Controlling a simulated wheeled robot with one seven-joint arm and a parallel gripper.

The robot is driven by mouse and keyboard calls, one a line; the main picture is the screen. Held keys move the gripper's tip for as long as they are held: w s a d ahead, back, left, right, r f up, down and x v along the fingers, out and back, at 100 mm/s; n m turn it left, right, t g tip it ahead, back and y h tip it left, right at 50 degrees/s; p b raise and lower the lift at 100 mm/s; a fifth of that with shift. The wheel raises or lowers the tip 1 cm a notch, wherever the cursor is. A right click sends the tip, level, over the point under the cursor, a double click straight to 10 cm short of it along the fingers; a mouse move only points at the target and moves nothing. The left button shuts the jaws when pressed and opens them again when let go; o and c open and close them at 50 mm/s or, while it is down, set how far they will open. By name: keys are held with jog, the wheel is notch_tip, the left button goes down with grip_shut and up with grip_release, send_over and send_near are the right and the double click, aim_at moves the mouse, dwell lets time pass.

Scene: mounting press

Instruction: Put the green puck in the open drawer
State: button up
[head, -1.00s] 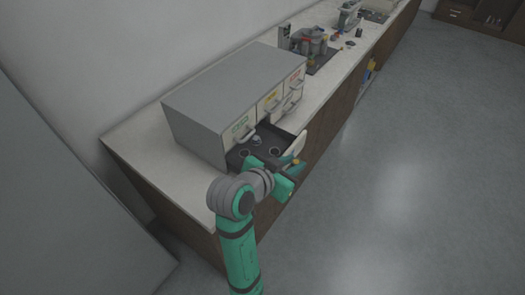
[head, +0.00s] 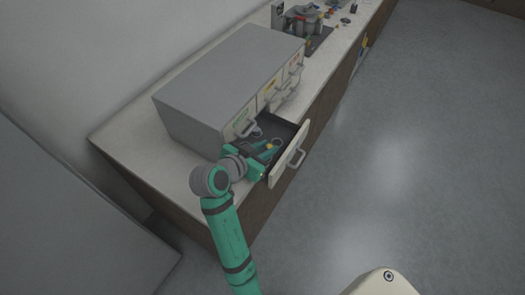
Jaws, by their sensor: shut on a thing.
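The open drawer (head: 289,158) is pulled out at the lower front of a grey cabinet, with its dark inside showing and a light front with a grey handle. My gripper (head: 267,150) is over the left part of the drawer, at about the height of its rim. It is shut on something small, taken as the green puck. The puck itself cannot be told apart from the green gripper parts. A small ring-shaped thing (head: 277,142) shows in the drawer, just right of my gripper.
The grey cabinet (head: 225,85) stands on a pale worktop (head: 130,135), with other closed drawers facing the front. A machine (head: 302,20) and small items stand farther back on the worktop. The floor at right is clear. A pale rounded shape is at the bottom edge.

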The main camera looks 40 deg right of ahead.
jog(key=shift+w+a+f, duration=0.1)
jog(key=shift+w+f, duration=0.15)
jog(key=shift+f, duration=0.15)
jog(key=shift+w+f, duration=0.15)
jog(key=shift+f, duration=0.45)
jog(key=shift+w+f, duration=0.15)
jog(key=shift+f, duration=0.45)
jog(key=shift+s+f, duration=0.25)
jog(key=shift+f, duration=0.1)
jog(key=o, duration=1)
jog(key=shift+a+r, duration=0.15)
jog(key=v, duration=1.1)
jog(key=shift+s+a+r, duration=0.1)
jog(key=shift+s+a, duration=0.05)
jog(key=shift+a, duration=0.15)
